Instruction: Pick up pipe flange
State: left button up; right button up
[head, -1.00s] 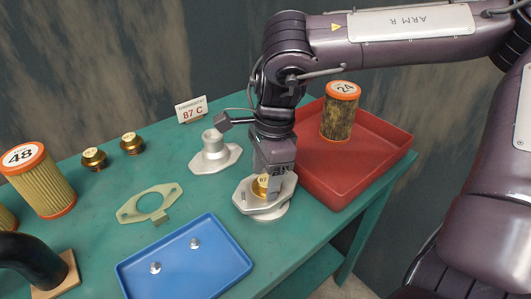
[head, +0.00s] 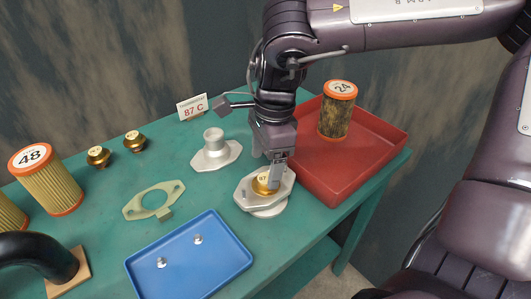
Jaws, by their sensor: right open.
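The pipe flange (head: 216,153), a silver plate with a short upright neck, lies on the green bench left of my right gripper. My right gripper (head: 268,172) points down over a silver housing (head: 248,196) holding a brass thermostat (head: 264,184). The gripper is open; one finger is near the thermostat's right side, and whether it touches cannot be told. The other finger is partly hidden behind the thermostat. A pale green gasket (head: 138,207) lies flat to the left. My left gripper is not in view.
A red tray (head: 370,165) at the right holds a used filter marked 24 (head: 337,112). A blue tray (head: 205,262) with two small bolts is in front. Two brass thermostats (head: 98,157), a sign (head: 192,107), a filter marked 48 (head: 52,185) and a black elbow pipe (head: 40,255) stand left.

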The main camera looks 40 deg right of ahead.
aim_at(217, 154)
jog(key=k, duration=1)
